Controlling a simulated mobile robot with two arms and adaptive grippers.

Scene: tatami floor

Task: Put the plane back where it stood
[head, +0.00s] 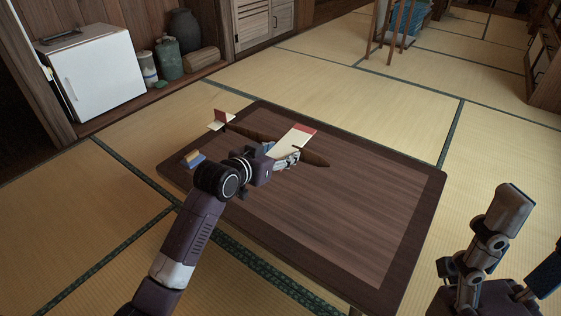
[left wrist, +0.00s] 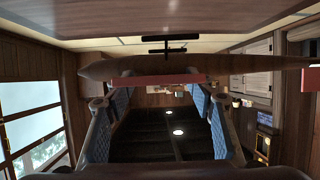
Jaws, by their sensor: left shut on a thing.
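The toy plane (head: 262,134) has a brown fuselage, a cream wing with a red tip and a cream and red tail. It is over the dark wooden table (head: 330,235), tail to the upper left, nose to the right. I cannot tell whether it touches the tabletop. My left gripper (head: 287,161) is shut on the plane at the near side of its wing, partly hiding it. In the left wrist view, the fuselage (left wrist: 220,66) runs across in front of the blue-padded fingers (left wrist: 160,112). A red wing edge (left wrist: 155,81) lies between them.
A small blue and tan block (head: 193,160) lies by the table's left edge. The table's right and front parts are bare. A white cabinet (head: 95,75) and several jars (head: 168,58) stand behind left. Part of my right arm shows at lower right.

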